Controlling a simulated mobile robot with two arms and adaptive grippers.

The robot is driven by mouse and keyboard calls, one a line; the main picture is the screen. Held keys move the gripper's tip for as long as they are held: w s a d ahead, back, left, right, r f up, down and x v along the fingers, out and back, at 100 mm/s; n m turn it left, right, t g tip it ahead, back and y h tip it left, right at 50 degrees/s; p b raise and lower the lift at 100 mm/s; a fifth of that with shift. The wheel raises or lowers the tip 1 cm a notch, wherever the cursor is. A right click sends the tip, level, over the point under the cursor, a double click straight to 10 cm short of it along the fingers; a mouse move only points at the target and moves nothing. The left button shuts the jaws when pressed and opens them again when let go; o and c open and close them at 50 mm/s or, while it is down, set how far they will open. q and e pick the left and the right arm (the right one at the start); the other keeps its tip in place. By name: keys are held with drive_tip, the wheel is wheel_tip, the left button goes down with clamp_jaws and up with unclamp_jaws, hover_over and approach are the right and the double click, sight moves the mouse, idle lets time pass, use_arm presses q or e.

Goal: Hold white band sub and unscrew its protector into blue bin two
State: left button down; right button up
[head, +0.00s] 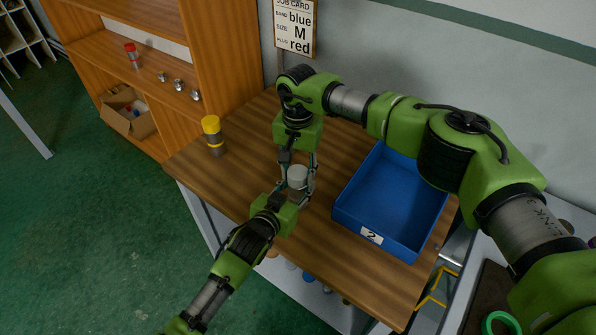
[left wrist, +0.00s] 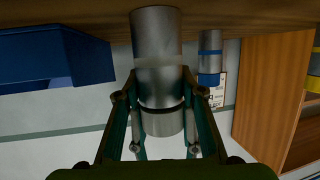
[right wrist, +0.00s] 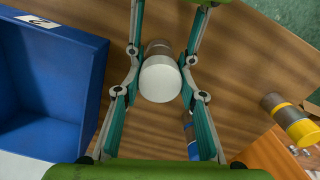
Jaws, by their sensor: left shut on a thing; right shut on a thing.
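A grey metal sub stands upright on the wooden table; its body (left wrist: 156,35) fills the middle of the left wrist view. Its pale protector (head: 298,177) faces up and also shows in the right wrist view (right wrist: 160,82). My left gripper (head: 286,192) is shut around the body from the front. My right gripper (head: 299,165), reaching in from behind, is shut at the protector; its fingers flank it in the right wrist view (right wrist: 160,78). The band's colour is hard to make out. The blue bin (head: 347,208), labelled 2, lies to the right and looks empty.
A yellow-capped sub (head: 213,137) stands on the table to the left. A blue-banded sub (left wrist: 210,60) stands behind. A wooden shelf (head: 110,45) holds a red-capped piece (head: 132,55), small metal parts and a cardboard box (head: 128,114). A job card (head: 295,27) hangs behind.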

sight(298, 172)
use_arm(q)
drive_tip(key=shift+f, duration=0.2)
use_arm(e)
drive_tip(key=shift+r, duration=0.2)
drive_tip(key=shift+r, duration=0.9)
drive_tip(key=shift+r, duration=0.1)
use_arm(q)
drive_tip(key=shift+s, duration=0.1)
use_arm(e)
drive_tip(key=shift+r, duration=1.9)
use_arm(q)
drive_tip(key=c, duration=1.3)
unclamp_jaws()
drive_tip(key=shift+o, duration=0.2)
drive_tip(key=shift+r, duration=0.1)
